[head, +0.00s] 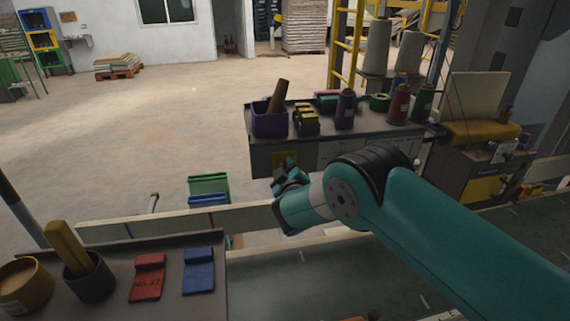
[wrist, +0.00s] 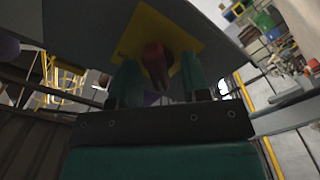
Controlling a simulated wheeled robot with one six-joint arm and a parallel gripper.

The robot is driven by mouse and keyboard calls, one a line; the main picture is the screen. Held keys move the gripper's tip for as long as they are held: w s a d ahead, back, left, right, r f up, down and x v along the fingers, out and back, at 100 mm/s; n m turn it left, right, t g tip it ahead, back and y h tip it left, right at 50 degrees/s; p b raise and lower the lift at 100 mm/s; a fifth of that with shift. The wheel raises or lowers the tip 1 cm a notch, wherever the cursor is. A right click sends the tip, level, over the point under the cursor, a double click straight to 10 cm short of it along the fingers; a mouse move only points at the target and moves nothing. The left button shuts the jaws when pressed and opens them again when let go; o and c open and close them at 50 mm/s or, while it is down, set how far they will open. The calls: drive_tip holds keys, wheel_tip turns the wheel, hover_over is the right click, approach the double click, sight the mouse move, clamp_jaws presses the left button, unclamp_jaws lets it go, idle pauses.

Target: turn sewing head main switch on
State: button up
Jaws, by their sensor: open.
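The main switch shows in the wrist view as a red-brown knob (wrist: 155,65) on a yellow plate (wrist: 184,40). The plate sits on the grey face of a box or bench. My gripper (wrist: 160,68) is open, with one teal finger on each side of the knob. I cannot tell whether either finger touches it. In the head view my gripper (head: 288,172) is at the front of the grey bench (head: 345,150), close to the yellow plate (head: 284,158). The knob is hidden there behind my fingers.
On the bench stand a purple bin (head: 269,122), thread cones (head: 398,104) and small items. A pale rail (head: 160,220) runs below my gripper. A near table (head: 120,275) holds red and blue pieces and cups. Open floor (head: 150,130) lies at the left.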

drive_tip(key=shift+w, duration=0.3)
drive_tip(key=c, duration=0.6)
